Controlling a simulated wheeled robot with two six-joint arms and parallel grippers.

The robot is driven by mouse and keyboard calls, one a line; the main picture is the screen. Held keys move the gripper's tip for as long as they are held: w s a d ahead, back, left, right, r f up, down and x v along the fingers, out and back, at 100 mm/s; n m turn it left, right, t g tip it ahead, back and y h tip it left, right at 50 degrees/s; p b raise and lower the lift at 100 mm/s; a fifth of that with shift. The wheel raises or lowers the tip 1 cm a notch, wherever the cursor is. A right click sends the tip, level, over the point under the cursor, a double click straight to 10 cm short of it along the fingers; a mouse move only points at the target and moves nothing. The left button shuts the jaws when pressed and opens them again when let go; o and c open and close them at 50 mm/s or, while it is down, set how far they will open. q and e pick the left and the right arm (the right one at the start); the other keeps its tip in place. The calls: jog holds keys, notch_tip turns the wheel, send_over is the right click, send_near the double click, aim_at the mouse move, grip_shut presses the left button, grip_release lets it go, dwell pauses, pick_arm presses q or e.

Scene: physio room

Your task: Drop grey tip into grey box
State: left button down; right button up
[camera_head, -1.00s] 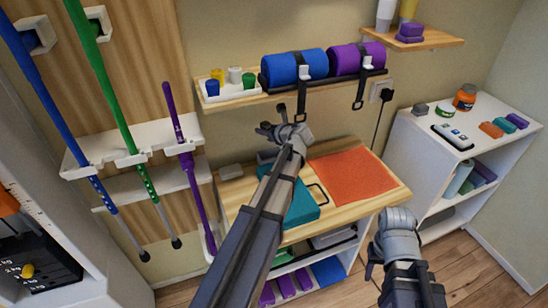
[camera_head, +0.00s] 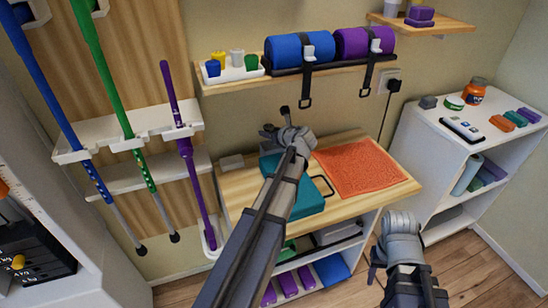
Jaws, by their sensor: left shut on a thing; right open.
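My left gripper (camera_head: 277,122) is raised in front of the wall, above the wooden worktop's back edge in the picture. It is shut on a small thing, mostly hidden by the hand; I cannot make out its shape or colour. A whitish-grey small piece (camera_head: 237,57) stands among blue, yellow and green ones in a white tray on the wall shelf. My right gripper (camera_head: 378,262) is low at the right, open, its fingers partly hidden.
A teal case (camera_head: 309,203) and an orange mat (camera_head: 360,168) take up much of the worktop (camera_head: 393,199). Straps (camera_head: 306,88) hang from the roll shelf close to my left gripper. Coloured poles (camera_head: 105,75) stand left. A white cabinet (camera_head: 418,130) with small items stands right.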

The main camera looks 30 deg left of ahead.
pick_arm(q)
jog(key=shift+c, duration=1.8)
grip_release()
jog(key=shift+f, duration=0.1)
jog(key=s+d, duration=0.2)
jog(key=d, duration=0.2)
jog(key=s+d+r+p, duration=0.1)
jog(key=s+d, duration=0.2)
jog(key=d, duration=0.2)
jog(key=s+d+r+p, duration=0.1)
jog(key=s+d, duration=0.2)
jog(key=d, duration=0.2)
jog(key=shift+s+d+r, duration=0.1)
jog(key=shift+d, duration=0.1)
